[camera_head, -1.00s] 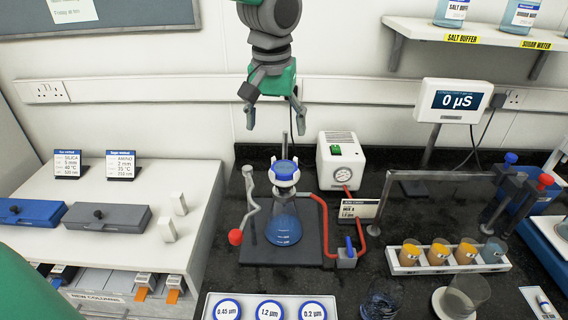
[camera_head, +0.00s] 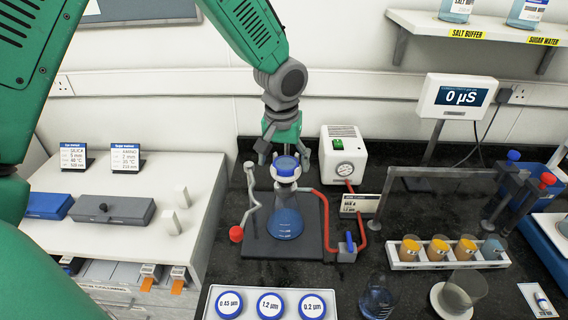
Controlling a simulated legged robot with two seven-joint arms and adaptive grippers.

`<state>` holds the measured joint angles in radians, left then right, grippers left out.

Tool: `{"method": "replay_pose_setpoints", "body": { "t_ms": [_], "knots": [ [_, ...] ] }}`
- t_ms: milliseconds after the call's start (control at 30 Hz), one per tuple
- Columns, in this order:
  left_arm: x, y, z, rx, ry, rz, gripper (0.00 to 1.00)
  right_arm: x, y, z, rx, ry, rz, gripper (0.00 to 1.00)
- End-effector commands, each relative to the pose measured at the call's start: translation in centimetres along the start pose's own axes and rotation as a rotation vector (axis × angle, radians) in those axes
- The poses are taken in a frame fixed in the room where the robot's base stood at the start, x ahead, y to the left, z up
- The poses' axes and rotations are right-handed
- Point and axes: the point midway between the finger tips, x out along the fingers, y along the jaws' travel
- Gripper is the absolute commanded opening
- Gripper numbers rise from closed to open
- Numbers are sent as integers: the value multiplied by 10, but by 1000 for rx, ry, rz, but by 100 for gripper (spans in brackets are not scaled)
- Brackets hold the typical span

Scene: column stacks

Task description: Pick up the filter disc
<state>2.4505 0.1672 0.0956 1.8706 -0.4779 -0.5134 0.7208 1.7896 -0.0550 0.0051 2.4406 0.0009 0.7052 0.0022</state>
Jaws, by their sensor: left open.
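Three round white filter discs with blue rims lie in a white tray (camera_head: 214,310) at the bottom middle: the 0.45 µm disc (camera_head: 229,303), the 1.2 µm disc (camera_head: 270,305) and the 0.2 µm disc (camera_head: 312,306). A filter flask (camera_head: 285,218) with blue liquid and a blue-topped white head (camera_head: 286,167) stands upright on a dark base. My left gripper (camera_head: 284,158) is open and empty, pointing down, with its fingers around or just above the flask's head. I cannot tell whether they touch it. My right gripper is not in view.
A pump (camera_head: 343,157) stands just right of the flask, joined by a red tube (camera_head: 325,225). A small sign (camera_head: 360,205) stands by it. A rack of several cups (camera_head: 440,265) and beakers (camera_head: 377,296) are at the right. White drawers (camera_head: 100,250) stand at the left.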

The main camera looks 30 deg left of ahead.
Motion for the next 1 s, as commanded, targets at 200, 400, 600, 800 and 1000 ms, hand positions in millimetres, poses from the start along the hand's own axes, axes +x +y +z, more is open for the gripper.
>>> {"method": "replay_pose_setpoints", "body": {
  "t_ms": [200, 400, 600, 800, 1000],
  "knots": [
    [-1, 1, 1, 1, 1, 0, 33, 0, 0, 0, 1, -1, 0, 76],
    [0, 0, -1, 2, -1, 4, 34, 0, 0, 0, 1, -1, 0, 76],
    [-7, -1, -3, 1, 2, 3, 34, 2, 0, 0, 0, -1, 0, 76],
    [-43, -1, -7, -1, 6, 4, 34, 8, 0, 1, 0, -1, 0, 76],
    [-80, -1, -11, 1, 4, 3, 34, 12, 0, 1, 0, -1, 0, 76]
  ]
}}
